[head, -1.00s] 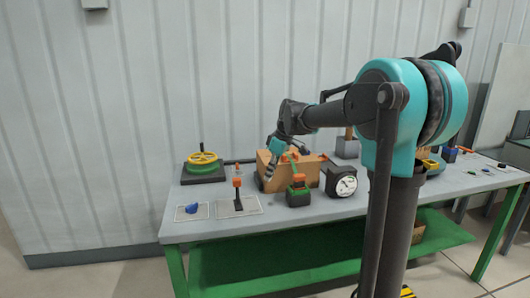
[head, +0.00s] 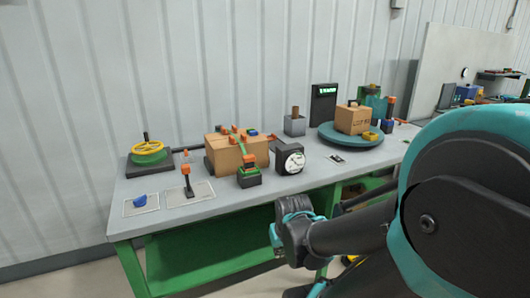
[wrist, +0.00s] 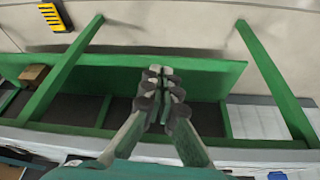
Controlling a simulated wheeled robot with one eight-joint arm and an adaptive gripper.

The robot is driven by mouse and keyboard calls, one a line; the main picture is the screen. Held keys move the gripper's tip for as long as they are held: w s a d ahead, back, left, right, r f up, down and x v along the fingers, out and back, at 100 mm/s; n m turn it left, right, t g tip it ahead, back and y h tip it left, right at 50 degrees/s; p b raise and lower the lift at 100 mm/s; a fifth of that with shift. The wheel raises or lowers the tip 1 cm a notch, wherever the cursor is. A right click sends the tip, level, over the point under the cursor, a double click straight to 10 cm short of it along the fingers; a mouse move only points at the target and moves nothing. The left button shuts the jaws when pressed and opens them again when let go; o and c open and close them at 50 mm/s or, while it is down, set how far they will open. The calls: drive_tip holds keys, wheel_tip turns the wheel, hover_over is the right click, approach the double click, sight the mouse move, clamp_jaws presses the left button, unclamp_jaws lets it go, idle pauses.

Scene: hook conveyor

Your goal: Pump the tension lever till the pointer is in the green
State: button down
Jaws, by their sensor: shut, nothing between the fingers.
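A black gauge with a round white dial (head: 290,159) stands near the middle of the bench's front edge. Its pointer is too small to read against any green zone. An upright dark lever with an orange tip (head: 187,181) stands on a pale plate further left. I cannot tell which is the tension lever. My gripper (wrist: 161,80) is shut and empty. In the head view it is low in front of the bench, away from gauge and levers, its fingertips hard to make out.
A cardboard box (head: 232,155) with orange-tipped parts stands behind the device. The green lower shelf (wrist: 205,77) fills much of the wrist view.

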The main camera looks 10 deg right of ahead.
idle(0.7)
drive_tip(key=w+a+r+n+y, duration=0.5)
drive_tip(key=w+a+r+n, duration=1.4)
drive_tip(key=r, duration=0.5)
drive_tip(key=w+a, duration=0.2)
drive_tip(key=shift+w+r+t+y, duration=0.25)
drive_tip(key=shift+w+t+y, duration=0.05)
drive_tip(key=shift+w, duration=0.05)
approach(187, 179)
wheel_tip(187, 179, down, 2)
drive_tip(key=a, duration=0.3)
drive_tip(key=shift+w, duration=0.25)
drive_tip(key=shift+w, duration=0.15)
